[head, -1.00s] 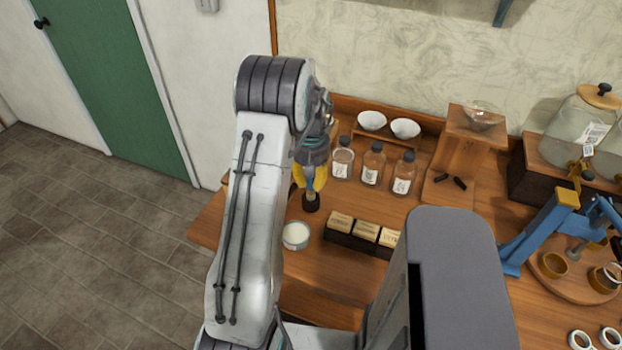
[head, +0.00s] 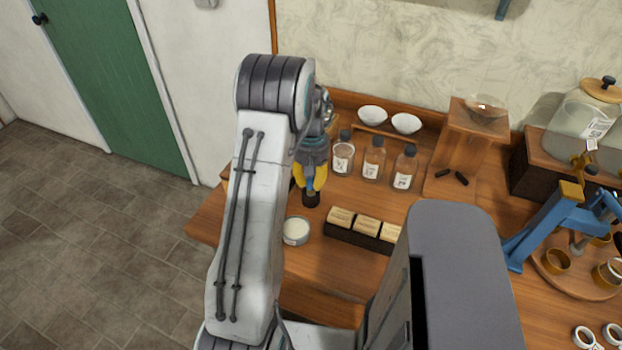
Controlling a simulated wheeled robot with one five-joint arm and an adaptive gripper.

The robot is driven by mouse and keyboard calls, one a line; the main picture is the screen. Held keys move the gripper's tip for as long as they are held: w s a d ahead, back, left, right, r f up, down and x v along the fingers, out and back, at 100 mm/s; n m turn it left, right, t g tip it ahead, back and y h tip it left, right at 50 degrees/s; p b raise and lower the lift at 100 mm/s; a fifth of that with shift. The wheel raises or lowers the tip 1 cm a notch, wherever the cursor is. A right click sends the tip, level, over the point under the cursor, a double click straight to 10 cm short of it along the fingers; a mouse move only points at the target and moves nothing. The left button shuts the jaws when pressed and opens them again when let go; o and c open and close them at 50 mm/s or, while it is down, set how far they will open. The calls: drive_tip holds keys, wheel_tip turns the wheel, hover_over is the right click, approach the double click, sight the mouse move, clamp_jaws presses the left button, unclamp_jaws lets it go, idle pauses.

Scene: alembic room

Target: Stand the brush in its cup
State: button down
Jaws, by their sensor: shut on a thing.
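My gripper (head: 312,184), with yellow fingers, points down near the back left of the wooden table. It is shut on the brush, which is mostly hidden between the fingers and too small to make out. A small dark round thing, which looks like the cup (head: 311,200), is directly below the fingertips. The fingers come down close to its top; I cannot tell whether they touch it or how far the brush reaches into it. My own arm covers the area just left of it.
A white-topped round jar (head: 296,231) stands in front of the cup. A dark rack of tan blocks (head: 366,230) is to its right. Several bottles (head: 373,160) stand behind right, with two white bowls (head: 372,116) behind them. The table's left edge is close.

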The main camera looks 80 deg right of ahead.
drive_tip(key=shift+c, duration=2.4)
unclamp_jaws()
drive_tip(key=shift+r, duration=0.1)
drive_tip(key=shift+r+p, duration=2.85)
drive_tip(key=shift+r, duration=1.05)
